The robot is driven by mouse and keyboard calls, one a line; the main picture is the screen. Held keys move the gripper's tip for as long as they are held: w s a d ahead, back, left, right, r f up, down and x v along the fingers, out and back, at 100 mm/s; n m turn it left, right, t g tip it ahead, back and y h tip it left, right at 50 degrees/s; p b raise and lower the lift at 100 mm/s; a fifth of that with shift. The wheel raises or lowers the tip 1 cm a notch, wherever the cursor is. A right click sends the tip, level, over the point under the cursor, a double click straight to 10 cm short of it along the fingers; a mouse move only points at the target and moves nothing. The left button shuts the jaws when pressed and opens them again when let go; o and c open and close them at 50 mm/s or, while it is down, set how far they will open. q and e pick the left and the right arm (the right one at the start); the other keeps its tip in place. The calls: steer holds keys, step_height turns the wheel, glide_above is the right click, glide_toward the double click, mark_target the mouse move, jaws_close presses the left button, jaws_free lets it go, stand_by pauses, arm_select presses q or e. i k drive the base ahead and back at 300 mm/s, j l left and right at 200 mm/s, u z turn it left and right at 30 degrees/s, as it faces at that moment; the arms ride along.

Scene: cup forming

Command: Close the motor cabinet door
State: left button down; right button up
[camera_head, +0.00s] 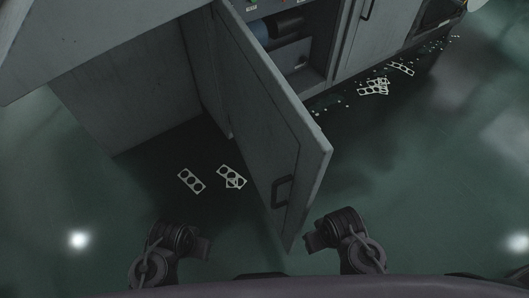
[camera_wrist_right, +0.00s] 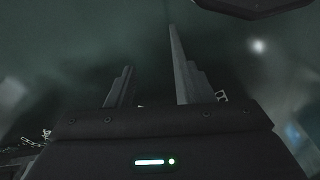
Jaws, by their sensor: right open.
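The grey motor cabinet door (camera_head: 262,115) stands wide open in the head view, swung out towards me. Its dark bar handle (camera_head: 283,190) is near the free lower edge, on the face turned left. The open cabinet (camera_head: 290,50) shows a dark cylindrical motor (camera_head: 278,29) inside. My right gripper (camera_head: 312,241) is right of the door's lower corner, apart from the handle. In the right wrist view its two fingers (camera_wrist_right: 150,50) are apart with nothing between them. My left gripper (camera_head: 201,247) is left of the door, below the handle's height; its fingers are not clear.
Punched metal strips (camera_head: 191,181) lie on the green floor left of the door, with more strips (camera_head: 374,87) and small scraps to the right. A grey machine panel (camera_head: 110,50) overhangs at upper left. The floor at right (camera_head: 440,190) is clear.

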mark_target(287, 154)
steer(key=k+j+z, duration=0.25)
steer(key=k+j, duration=0.5)
steer(key=k, duration=0.15)
